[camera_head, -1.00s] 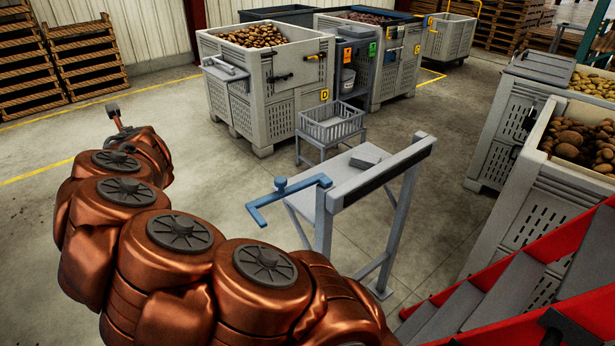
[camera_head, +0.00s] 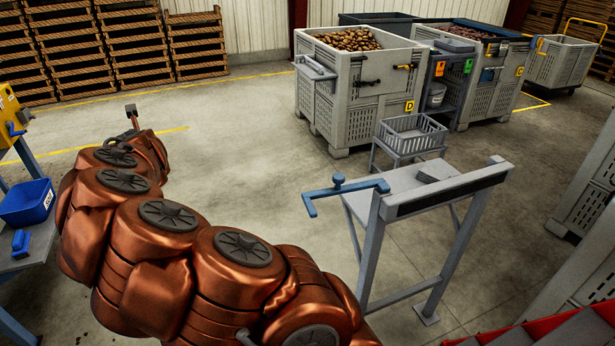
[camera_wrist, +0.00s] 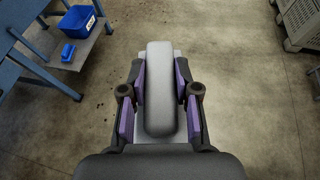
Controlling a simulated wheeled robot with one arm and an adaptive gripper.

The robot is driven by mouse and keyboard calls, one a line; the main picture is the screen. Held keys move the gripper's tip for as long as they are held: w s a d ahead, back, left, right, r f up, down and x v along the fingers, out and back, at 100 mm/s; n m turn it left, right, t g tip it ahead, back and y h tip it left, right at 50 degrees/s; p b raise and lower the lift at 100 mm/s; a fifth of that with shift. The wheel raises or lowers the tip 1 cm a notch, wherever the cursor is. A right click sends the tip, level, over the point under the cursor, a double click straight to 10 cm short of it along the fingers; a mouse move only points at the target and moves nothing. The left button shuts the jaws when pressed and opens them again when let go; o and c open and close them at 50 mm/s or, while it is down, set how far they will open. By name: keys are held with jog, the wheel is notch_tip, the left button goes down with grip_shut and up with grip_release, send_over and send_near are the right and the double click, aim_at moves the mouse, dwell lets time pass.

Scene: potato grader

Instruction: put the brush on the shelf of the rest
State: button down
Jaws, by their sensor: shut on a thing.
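My gripper (camera_wrist: 158,95) is shut on a long grey rounded block, which I take for the brush (camera_wrist: 158,85), held between its purple pads in the wrist view. The brush's underside is hidden, with a paler grey edge showing beneath it. In the head view, the far end of my arm is at the left over open floor, and the grip is too small to make out. A grey stand (camera_head: 448,283), which may be the rest, stands right of my arm, apart from it. It has a flat grey shelf (camera_head: 385,184) with a small grey block on it.
A blue L-shaped bar (camera_head: 343,187) juts left from the stand. A grey basket (camera_head: 412,140) stands behind it. A potato crate (camera_head: 355,100) is farther back. At the left is a blue-framed bench with a blue bin (camera_head: 28,203).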

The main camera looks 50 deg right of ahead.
jog(key=s+d+f+m+g+h, duration=0.1)
jog(key=s+d+m+g+h, duration=0.3)
jog(key=d, duration=0.7)
jog(key=s+d+f+m+g+h, duration=0.1)
jog(key=s+d+f+m, duration=0.3)
jog(key=d, duration=0.7)
jog(key=s+d+r+m+g+h, duration=0.1)
jog(key=s+d+m+g+h, duration=0.15)
jog(key=s+d, duration=0.6)
jog(key=s+d+f+m+g, duration=0.2)
jog(key=s+d+m+g, duration=0.35)
jog(key=s+d, duration=0.75)
jog(key=s+d+f+m+g, duration=0.35)
jog(key=s+d+g, duration=0.25)
jog(key=s+d, duration=0.7)
jog(key=shift+m, duration=0.45)
jog(key=shift+s+a+f+p, duration=0.15)
jog(key=shift+s+a+f, duration=0.45)
jog(key=shift+f, duration=0.95)
jog(key=shift+s+a+f+p, duration=0.15)
jog(key=shift+s+a+f, duration=0.45)
jog(key=shift+f, duration=0.95)
jog(key=shift+s+a+f+p, duration=0.15)
jog(key=shift+s+a+f, duration=0.45)
jog(key=shift+f, duration=0.95)
jog(key=shift+s+d+f, duration=0.15)
jog(key=c, duration=0.8)
grip_release()
jog(key=shift+c, duration=0.2)
